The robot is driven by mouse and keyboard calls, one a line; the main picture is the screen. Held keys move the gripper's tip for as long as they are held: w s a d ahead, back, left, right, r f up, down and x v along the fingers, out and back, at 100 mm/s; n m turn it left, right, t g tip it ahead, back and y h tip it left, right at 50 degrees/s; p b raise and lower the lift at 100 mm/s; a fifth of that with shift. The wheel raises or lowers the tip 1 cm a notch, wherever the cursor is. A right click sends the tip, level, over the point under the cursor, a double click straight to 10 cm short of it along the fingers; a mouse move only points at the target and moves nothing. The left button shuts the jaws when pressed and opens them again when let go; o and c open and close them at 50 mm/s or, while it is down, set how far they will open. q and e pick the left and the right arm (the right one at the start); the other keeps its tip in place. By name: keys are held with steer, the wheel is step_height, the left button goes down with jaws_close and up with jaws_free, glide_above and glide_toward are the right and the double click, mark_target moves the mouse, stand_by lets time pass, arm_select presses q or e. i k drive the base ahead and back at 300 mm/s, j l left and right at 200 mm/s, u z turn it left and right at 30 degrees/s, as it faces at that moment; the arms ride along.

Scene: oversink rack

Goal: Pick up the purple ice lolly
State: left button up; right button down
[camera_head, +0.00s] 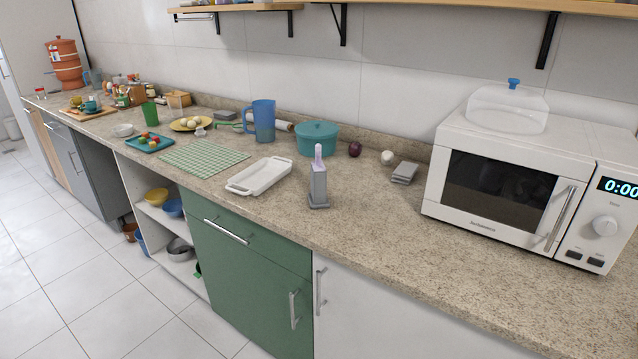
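The purple ice lolly (318,153) shows as a narrow, pale purple upright shape at the top of a grey block-like holder (318,185) on the countertop. Its lower part is hidden, and I cannot tell how far it extends into the holder. The holder stands near the counter's front edge, to the right of a white baking dish (259,176). Neither of my grippers is in view.
A teal pot (317,137), a purple onion (355,149) and a garlic-like white bulb (387,157) stand behind the holder. A blue jug (262,121) is behind the dish. A microwave (515,180) stands right. The counter between holder and microwave is mostly clear.

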mark_target(318, 165)
steer(key=j+z, duration=0.1)
steer(key=z, duration=0.4)
steer(key=i+j+z, duration=0.1)
steer(key=j+z, duration=0.35)
steer(key=j, duration=0.3)
steer(key=j+z, duration=0.1)
steer(key=j, duration=0.3)
steer(key=i+j+z, duration=0.1)
steer(key=j, duration=0.25)
